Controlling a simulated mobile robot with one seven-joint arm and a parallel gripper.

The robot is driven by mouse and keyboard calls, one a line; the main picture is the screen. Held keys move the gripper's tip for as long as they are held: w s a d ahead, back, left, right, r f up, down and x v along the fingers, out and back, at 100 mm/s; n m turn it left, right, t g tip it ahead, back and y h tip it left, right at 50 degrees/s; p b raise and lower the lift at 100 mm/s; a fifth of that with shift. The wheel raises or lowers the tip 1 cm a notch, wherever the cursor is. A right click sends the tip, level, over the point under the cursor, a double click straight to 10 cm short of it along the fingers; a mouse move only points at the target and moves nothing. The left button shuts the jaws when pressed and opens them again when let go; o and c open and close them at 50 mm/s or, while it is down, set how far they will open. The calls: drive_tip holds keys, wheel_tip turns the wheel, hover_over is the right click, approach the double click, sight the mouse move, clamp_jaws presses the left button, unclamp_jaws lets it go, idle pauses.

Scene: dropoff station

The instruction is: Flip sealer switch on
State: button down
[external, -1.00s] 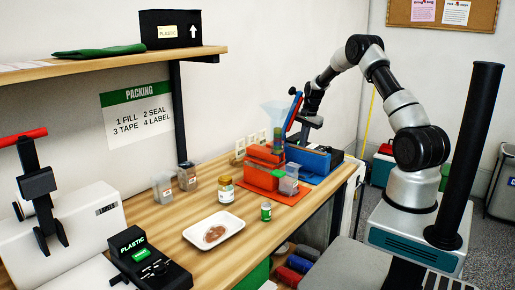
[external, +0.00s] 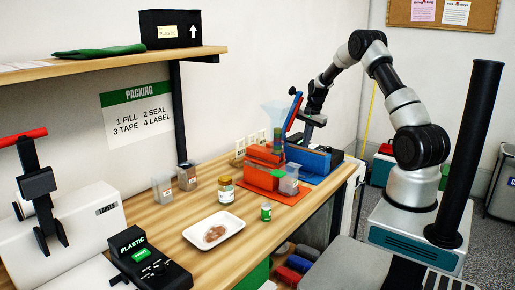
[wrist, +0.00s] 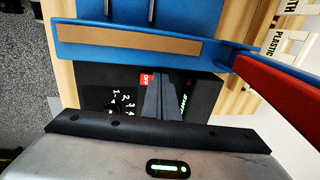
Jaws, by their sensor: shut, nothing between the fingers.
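The blue sealer (external: 309,160) stands at the far right end of the wooden table, with its red-and-blue lever (external: 293,108) raised. In the wrist view its blue body (wrist: 228,57) and tan strip lie beside a black control panel (wrist: 92,80). The panel has a dial marked with numbers, a red OFF label (wrist: 146,79) and a green label (wrist: 183,101), partly covered. My gripper (wrist: 157,84) is shut and empty, over the panel between the red and green labels. It hides the switch, so I cannot tell the switch's position or whether I touch it. My gripper also shows in the external view (external: 307,140).
An orange fill station (external: 264,158) with a clear funnel stands left of the sealer. A jar (external: 225,189), a small green can (external: 266,212) and a white tray (external: 228,224) are nearer the camera. The red lever (wrist: 275,95) rises close to my gripper's right in the wrist view.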

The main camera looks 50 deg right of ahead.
wheel_tip(320, 180, up, 13)
drive_tip(key=s+p, duration=0.1)
drive_tip(key=s, duration=0.1)
drive_tip(key=shift+s, duration=0.15)
drive_tip(key=shift+r, duration=0.1)
drive_tip(key=b, duration=0.1)
drive_tip(key=w+b, duration=0.1)
drive_tip(key=b, duration=0.1)
drive_tip(key=shift+d+r, duration=0.2)
drive_tip(key=shift+d, duration=0.05)
drive_tip(key=f, duration=0.4)
drive_tip(key=w+f, duration=0.1)
drive_tip(key=f, duration=0.3)
drive_tip(key=w+f, duration=0.1)
drive_tip(key=f, duration=0.3)
drive_tip(key=shift+w+f+b, duration=0.1)
drive_tip(key=shift+f+b, duration=0.05)
drive_tip(key=shift+b, duration=0.15)
drive_tip(key=shift+w+f, duration=0.15)
drive_tip(key=shift+f, duration=0.65)
